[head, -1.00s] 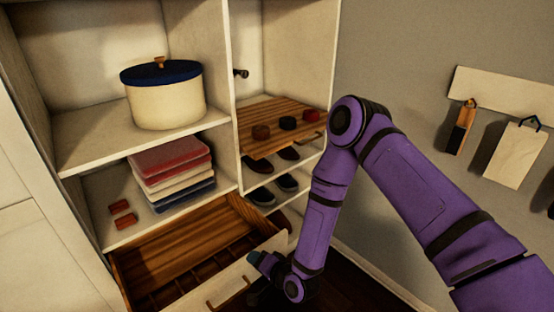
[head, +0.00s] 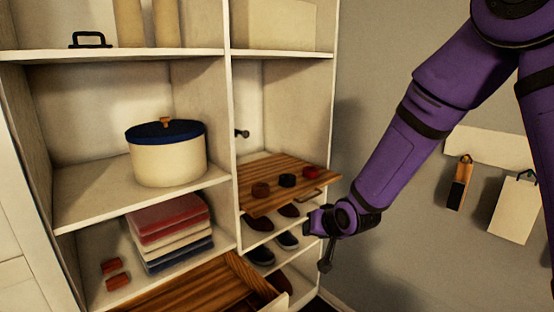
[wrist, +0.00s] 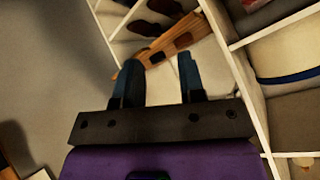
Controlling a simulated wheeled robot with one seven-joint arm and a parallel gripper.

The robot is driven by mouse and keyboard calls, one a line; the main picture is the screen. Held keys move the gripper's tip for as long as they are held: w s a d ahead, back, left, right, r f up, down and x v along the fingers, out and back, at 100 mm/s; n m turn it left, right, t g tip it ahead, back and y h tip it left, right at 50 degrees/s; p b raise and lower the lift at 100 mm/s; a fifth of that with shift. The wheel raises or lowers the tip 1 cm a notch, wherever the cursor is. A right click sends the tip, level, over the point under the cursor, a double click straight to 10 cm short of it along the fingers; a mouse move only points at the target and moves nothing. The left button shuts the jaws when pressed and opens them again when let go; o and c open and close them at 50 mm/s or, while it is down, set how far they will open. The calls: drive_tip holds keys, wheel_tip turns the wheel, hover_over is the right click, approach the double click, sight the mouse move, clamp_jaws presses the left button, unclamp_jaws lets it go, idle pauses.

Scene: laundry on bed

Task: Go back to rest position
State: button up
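My purple arm hangs in from the upper right in the head view. My gripper (head: 325,262) is in front of the shoe shelves, at the wardrobe's right edge, and looks small and dark there. In the wrist view my gripper's two dark fingers (wrist: 159,64) stand apart with nothing held between them. The open wooden drawer (head: 180,296) is below and left of my gripper, partly cut off by the picture's lower edge. My gripper is apart from it.
The wardrobe holds a cream box with a blue lid (head: 168,160), folded clothes (head: 168,225) and small red rolls (head: 117,282). A pulled-out wooden tray (head: 265,200) with rolled items juts out near my wrist. A hanging brush (head: 460,185) is on the right wall.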

drive_tip(key=s+d+r+g+h, duration=0.1)
drive_tip(key=s+d+r+h, duration=0.1)
drive_tip(key=s+d+r, duration=0.5)
drive_tip(key=s+d+r+h, duration=0.2)
drive_tip(key=s+d+r, duration=0.4)
drive_tip(key=r, duration=0.4)
drive_tip(key=s+d+r+g, duration=0.1)
drive_tip(key=s+d+r, duration=0.2)
drive_tip(key=s, duration=0.6)
drive_tip(key=s+d+r+g, duration=0.1)
drive_tip(key=s+d+r, duration=0.2)
drive_tip(key=s, duration=0.6)
drive_tip(key=shift+s+d+h, duration=0.2)
drive_tip(key=shift+d+h, duration=0.1)
drive_tip(key=shift+d, duration=0.4)
